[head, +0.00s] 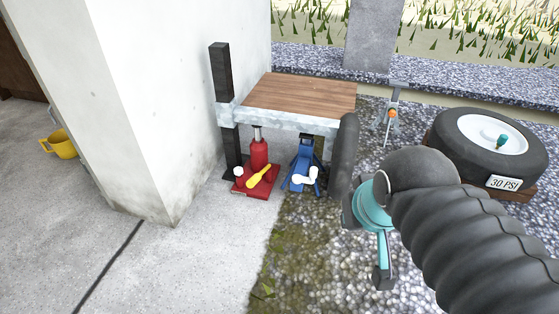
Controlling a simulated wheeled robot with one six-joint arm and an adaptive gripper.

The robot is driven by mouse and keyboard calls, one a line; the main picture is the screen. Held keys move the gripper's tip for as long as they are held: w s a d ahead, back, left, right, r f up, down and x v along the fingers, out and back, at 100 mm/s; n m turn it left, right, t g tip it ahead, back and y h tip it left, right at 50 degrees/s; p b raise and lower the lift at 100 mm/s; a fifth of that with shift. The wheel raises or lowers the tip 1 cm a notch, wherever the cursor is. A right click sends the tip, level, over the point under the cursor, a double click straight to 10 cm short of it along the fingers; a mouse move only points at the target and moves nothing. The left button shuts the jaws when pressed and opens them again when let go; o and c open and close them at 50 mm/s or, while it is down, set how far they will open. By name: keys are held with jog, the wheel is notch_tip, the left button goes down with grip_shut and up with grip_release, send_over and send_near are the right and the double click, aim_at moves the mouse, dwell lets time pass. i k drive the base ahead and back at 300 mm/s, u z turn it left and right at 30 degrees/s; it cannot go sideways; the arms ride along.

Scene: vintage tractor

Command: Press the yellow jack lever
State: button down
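The yellow jack lever (259,176) sticks out at the front of a red jack (260,155). The jack stands on a red base plate under a small trailer bed with a wooden top (300,92). My gripper (367,245) is to the right of the lever and nearer to me, over the gravel, apart from the lever. My arm covers part of it, so I cannot tell how far its fingers are apart.
A blue stand (302,163) with a white handle is just right of the red jack. A dark wheel (343,155) is at the trailer's right side. A loose tire (490,140) lies at right, marked 30 PSI. A white wall (150,100) and yellow bucket (62,144) are at left. Concrete in front is clear.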

aim_at(250, 183)
jog(key=u, duration=0.25)
jog(key=i, duration=0.85)
jog(key=u, duration=0.8)
